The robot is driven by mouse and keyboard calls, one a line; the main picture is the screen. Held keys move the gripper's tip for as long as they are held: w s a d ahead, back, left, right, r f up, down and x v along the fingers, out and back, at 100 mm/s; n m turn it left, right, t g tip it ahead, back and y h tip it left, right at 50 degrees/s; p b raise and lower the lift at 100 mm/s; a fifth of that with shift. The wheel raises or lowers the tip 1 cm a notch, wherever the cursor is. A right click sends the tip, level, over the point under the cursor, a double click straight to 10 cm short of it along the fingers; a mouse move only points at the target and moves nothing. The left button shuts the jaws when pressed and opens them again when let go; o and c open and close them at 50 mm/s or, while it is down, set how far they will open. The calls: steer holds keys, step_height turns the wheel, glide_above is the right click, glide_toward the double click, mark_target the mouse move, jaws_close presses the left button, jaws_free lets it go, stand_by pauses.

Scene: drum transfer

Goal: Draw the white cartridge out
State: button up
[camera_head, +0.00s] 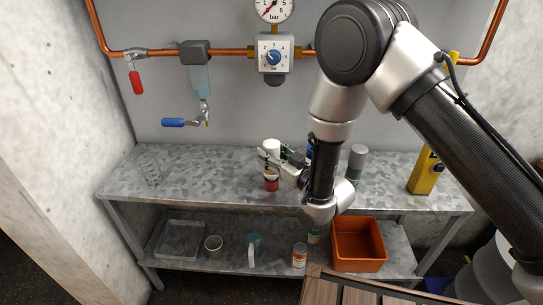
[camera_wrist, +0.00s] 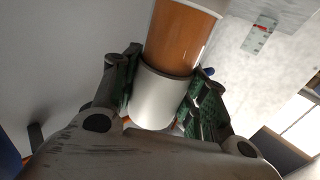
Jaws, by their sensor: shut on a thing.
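A white cylinder, the white cartridge as far as I can tell (camera_wrist: 157,100), sits between the green-padded fingers of my gripper (camera_wrist: 162,90) in the wrist view. My gripper is shut on it. An orange-brown cylinder (camera_wrist: 176,40) with a pale rim lies in line with the white part, beyond the fingers; whether the two are joined or nested is unclear.
A clear glass (camera_head: 152,172) stands at the left of the metal bench (camera_head: 210,180). An orange bin (camera_head: 359,262), tray (camera_head: 180,239) and cups are below. Pipework with valves (camera_head: 135,80) runs behind.

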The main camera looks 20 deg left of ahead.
mark_target(277, 148)
steer(key=shift+r, duration=1.75)
